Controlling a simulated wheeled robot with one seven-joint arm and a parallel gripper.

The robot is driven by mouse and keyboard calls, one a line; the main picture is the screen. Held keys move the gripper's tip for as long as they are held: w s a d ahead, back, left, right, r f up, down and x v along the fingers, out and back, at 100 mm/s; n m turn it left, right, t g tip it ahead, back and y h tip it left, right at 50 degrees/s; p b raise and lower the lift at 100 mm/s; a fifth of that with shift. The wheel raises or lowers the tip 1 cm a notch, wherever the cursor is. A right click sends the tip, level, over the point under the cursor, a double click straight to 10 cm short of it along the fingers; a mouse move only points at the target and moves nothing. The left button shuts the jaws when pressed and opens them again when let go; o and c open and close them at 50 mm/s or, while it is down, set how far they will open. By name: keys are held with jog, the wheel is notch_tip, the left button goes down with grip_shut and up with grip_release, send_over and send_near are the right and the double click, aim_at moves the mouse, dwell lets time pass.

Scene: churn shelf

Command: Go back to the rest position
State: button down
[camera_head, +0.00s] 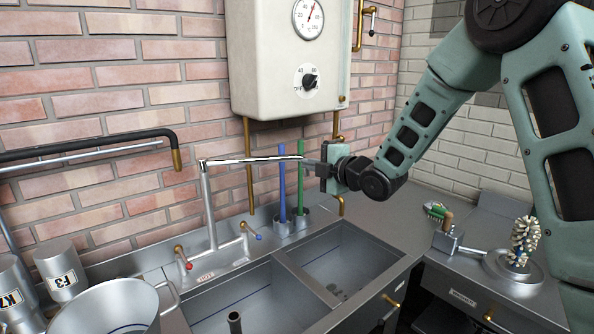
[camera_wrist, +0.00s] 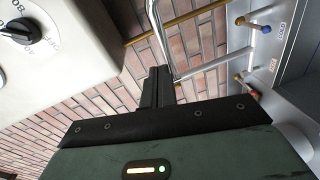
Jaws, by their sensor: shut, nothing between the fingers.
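My gripper (camera_head: 308,162) is shut and empty, in front of the brick wall, above the sink counter and beside the end of the tap's spout. In the wrist view my gripper's fingers (camera_wrist: 157,86) are together with nothing between them. My green arm reaches in from the right of the head view. The steel tap (camera_head: 207,200) stands behind the sink, and its spout passes close to the fingertips in the picture. I cannot tell whether they touch. The tap's pipe also shows near the fingers in the wrist view (camera_wrist: 205,67).
A white boiler (camera_head: 285,70) hangs above my gripper. Blue (camera_head: 282,180) and green (camera_head: 300,180) rods stand in steel cups below. The double sink (camera_head: 340,260) is open beneath. A steel pot (camera_head: 110,310) and canisters (camera_head: 62,270) are left; a brush device (camera_head: 520,250) is right.

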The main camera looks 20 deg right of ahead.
jog(key=s+a+f+m+g+h, duration=0.1)
jog(key=s+a+f+m+g, duration=0.25)
jog(key=s+a, duration=0.35)
jog(key=s+a+f+m+g+h, duration=0.1)
jog(key=s+a+f+m+g, duration=0.15)
jog(key=s+a+g, duration=0.4)
jog(key=s+f+m+g+h, duration=0.1)
jog(key=s+m+g, duration=0.1)
jog(key=s, duration=1.2)
jog(key=s+a+f+m+g+h, duration=0.1)
jog(key=s+f+m+g+h, duration=0.1)
jog(key=s, duration=1.2)
jog(key=m+g, duration=0.1)
jog(key=m, duration=0.1)
jog(key=shift+s+m, duration=0.4)
